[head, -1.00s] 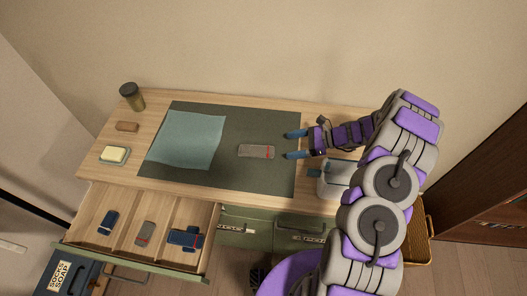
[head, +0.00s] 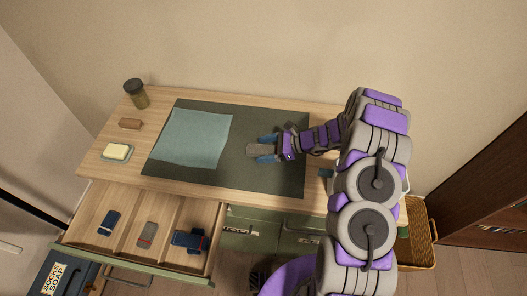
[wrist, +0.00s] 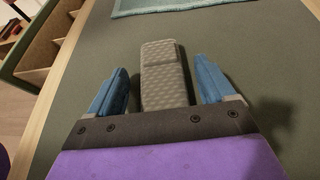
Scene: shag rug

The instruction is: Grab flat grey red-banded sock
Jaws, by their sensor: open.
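The flat grey sock (head: 261,150) lies on the dark green mat on the desk. In the wrist view the grey sock (wrist: 162,78) lies lengthwise between the two blue fingers, with a gap on each side. Its red band is hidden behind my gripper in both current views. My gripper (head: 265,148) is open, with its fingers on either side of the sock; it also shows in the wrist view (wrist: 166,88). I cannot tell how high the fingers are above the mat.
A teal cloth (head: 193,138) lies on the mat (head: 225,177) left of the sock. An open drawer (head: 168,217) holds folded socks in compartments, including a grey one with a red band (head: 147,235). A jar (head: 136,93), a brown block (head: 130,123) and soap dish (head: 117,152) stand at the left.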

